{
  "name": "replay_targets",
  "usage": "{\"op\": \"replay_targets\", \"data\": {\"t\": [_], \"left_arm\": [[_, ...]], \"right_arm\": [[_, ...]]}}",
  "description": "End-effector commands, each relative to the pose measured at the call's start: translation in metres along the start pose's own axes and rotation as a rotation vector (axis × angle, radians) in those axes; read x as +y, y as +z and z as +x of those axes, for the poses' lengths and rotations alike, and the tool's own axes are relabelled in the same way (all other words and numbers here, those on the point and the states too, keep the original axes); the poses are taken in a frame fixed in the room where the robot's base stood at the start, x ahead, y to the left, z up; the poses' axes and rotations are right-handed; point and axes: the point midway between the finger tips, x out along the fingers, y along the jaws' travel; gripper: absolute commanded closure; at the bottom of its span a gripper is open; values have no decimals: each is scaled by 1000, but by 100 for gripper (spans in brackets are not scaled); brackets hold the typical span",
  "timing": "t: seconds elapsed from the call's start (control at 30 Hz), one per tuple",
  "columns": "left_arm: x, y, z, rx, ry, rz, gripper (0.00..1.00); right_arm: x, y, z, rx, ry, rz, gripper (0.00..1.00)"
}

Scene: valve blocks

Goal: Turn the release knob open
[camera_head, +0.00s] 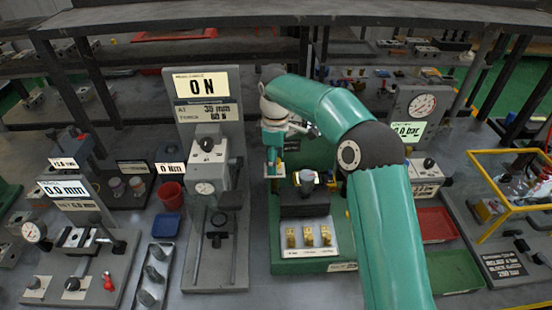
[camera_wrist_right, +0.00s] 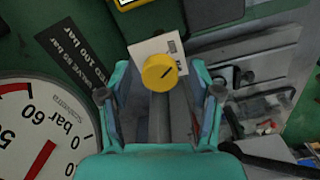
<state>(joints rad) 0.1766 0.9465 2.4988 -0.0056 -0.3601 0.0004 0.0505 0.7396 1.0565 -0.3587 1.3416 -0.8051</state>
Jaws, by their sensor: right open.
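In the head view my right gripper (camera_head: 274,150) points down over the green station behind the dark block; the knob itself cannot be made out there. Contact with the knob cannot be told. My left gripper is not in view.
A pressure gauge (camera_wrist_right: 38,130) with a red needle is close at lower left in the wrist view. In the head view, a tray with brass valve blocks (camera_head: 309,237) sits in front.

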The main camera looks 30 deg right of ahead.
Motion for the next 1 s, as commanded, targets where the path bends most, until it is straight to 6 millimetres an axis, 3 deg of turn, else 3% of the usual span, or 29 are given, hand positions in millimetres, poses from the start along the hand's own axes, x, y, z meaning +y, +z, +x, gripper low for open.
{"op": "replay_targets", "data": {"t": [0.07,0.43,0.77,1.0], "left_arm": [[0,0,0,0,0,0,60],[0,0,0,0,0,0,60],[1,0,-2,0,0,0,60],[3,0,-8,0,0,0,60]], "right_arm": [[0,0,0,0,0,0,36],[0,0,0,0,0,0,96],[0,0,-1,-1,0,42,96],[1,2,-2,-1,0,172,96]]}}
